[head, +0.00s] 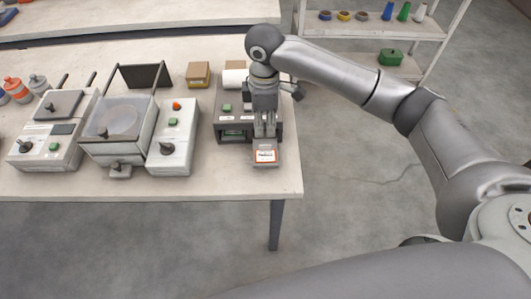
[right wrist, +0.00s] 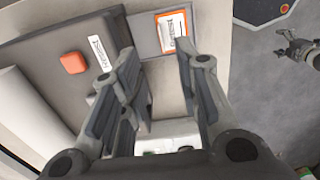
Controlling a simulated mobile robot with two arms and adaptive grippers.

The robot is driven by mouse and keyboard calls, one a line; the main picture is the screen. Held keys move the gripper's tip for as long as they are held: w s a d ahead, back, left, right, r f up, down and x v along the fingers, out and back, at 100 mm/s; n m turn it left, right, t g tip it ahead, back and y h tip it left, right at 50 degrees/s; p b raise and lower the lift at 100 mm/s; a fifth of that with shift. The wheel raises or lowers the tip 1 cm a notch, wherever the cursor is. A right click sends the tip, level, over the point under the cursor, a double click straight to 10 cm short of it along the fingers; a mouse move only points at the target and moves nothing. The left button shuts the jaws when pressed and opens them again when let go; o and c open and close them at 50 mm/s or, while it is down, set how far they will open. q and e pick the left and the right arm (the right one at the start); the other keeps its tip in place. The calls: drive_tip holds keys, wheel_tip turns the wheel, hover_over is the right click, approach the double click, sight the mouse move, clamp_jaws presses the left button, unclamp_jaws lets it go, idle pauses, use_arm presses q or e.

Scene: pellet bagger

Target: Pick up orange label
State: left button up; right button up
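The orange label (head: 265,155) is a small white label with an orange border and dark print. It lies on a grey plate (head: 264,145) at the front of the dark label printer (head: 234,127), and also shows in the right wrist view (right wrist: 172,30). My right gripper (head: 265,134) points down just behind the label. In the right wrist view its fingers (right wrist: 158,52) are spread apart with nothing between them, and the label is beyond their tips. My left gripper does not show in the head view.
Small boxes (head: 198,74) stand behind. The table's right edge is close to the printer. A shelf (head: 385,31) stands at the back right.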

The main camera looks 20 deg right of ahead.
sight(266, 153)
wheel_tip(266, 153, down, 4)
drive_tip(key=shift+r, duration=0.2)
drive_tip(key=shift+f+p, duration=0.55)
drive_tip(key=shift+f, duration=0.05)
drive_tip(key=f, duration=0.1)
drive_tip(key=f+p, duration=0.1)
drive_tip(key=f, duration=0.1)
drive_tip(key=shift+s+f, duration=0.2)
drive_tip(key=shift+f, duration=0.5)
drive_tip(key=shift+c, duration=0.4)
clamp_jaws()
